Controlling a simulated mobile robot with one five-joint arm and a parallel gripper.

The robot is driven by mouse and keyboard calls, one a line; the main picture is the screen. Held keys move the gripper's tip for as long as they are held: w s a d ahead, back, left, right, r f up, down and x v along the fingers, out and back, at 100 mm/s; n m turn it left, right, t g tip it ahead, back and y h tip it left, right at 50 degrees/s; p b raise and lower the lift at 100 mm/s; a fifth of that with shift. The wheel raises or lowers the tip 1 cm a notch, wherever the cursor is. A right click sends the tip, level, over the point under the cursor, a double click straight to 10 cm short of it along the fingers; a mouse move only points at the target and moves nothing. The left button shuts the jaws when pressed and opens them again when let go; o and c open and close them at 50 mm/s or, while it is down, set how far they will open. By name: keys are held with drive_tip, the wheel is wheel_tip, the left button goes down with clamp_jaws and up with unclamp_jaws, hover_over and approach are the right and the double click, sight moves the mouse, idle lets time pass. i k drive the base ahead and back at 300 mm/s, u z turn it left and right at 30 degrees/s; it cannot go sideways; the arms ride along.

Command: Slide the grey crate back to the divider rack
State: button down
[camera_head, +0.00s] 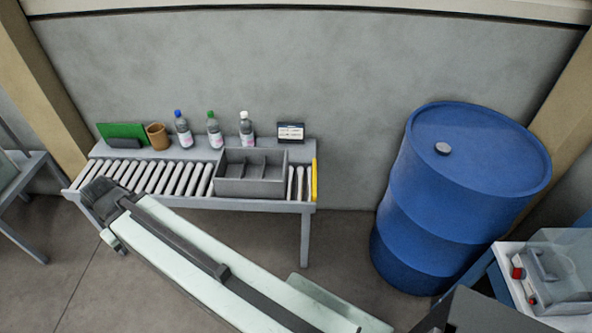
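The grey crate (250,188) sits on the right part of a roller conveyor (150,178), a short way from its right end. It is open-topped, with inner partitions, and looks empty. A green panel (125,130) stands in a dark holder (124,144) on the shelf at the far left; I cannot tell whether this is the divider rack. My gripper (97,190) is over the conveyor's left front corner, well left of the crate and apart from it. Its fingers are too dark and small to tell if they are open.
On the conveyor's back shelf stand a brown cup (157,137), several bottles (214,130) and a small display box (290,131). A yellow bar (314,180) marks the right end. Bare rollers lie left of the crate. A blue drum (450,200) stands at right.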

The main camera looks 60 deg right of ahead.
sight(239, 172)
drive_tip(key=z, duration=0.3)
drive_tip(key=i, duration=1)
drive_tip(key=u, duration=0.05)
